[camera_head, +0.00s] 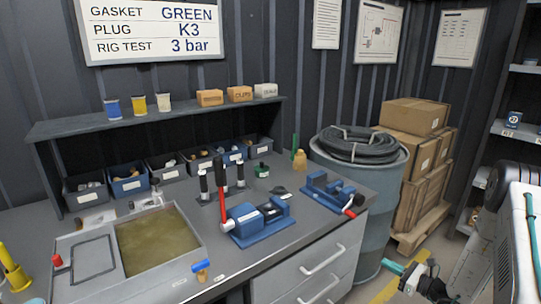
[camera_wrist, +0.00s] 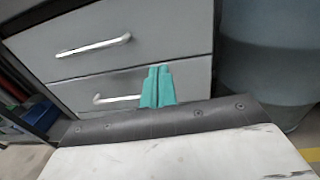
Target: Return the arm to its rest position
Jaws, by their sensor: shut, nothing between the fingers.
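My gripper (camera_head: 389,265) shows at the lower right in the head view, low over the floor beside the workbench. Its teal fingers also show in the wrist view (camera_wrist: 158,72). The fingers are together and hold nothing. They point toward the grey drawers (camera_wrist: 120,45) of the bench, which look closed. Part of my arm, white with a teal line, runs along the right edge of the head view. In the wrist view a white surface and dark edge fill the lower part.
The workbench (camera_head: 222,285) carries a water tank (camera_head: 185,208), a blue pump with red lever (camera_head: 258,220) and a blue vise (camera_head: 333,191). A blue-grey drum (camera_head: 345,225) with coiled hose, stacked cartons (camera_head: 412,145) on a pallet and shelving (camera_head: 515,130) stand to the right.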

